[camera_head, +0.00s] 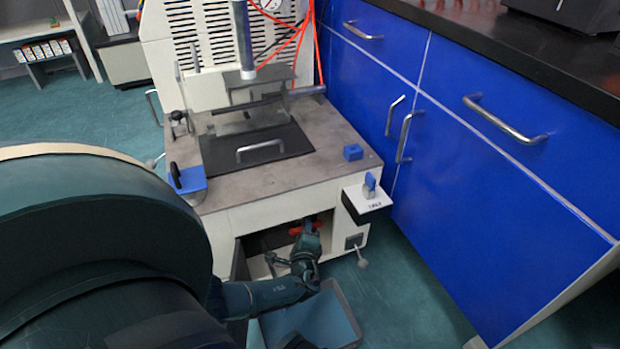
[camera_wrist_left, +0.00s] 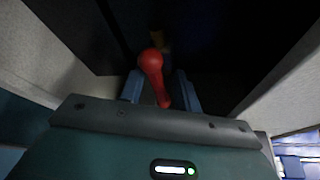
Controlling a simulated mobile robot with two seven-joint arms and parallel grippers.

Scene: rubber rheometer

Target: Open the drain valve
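The red valve handle (camera_head: 295,231) is inside the open lower compartment of the rheometer (camera_head: 222,222), mostly hidden behind my left gripper (camera_head: 308,230) in the head view. In the left wrist view the red handle (camera_wrist_left: 151,64) has a rounded end and a narrower stem. It lies between the two fingers of my left gripper (camera_wrist_left: 160,92), with a gap visible at the stem on both sides, so the gripper looks open around it. A small yellowish part (camera_wrist_left: 157,38) shows dimly behind the handle. My right gripper is not in view.
A blue open bin (camera_head: 345,318) stands on the floor below the compartment. The compartment door (camera_head: 240,263) is open on the left. Blue cabinets (camera_head: 450,190) close off the right side. A small shelf (camera_head: 366,200) juts out above right.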

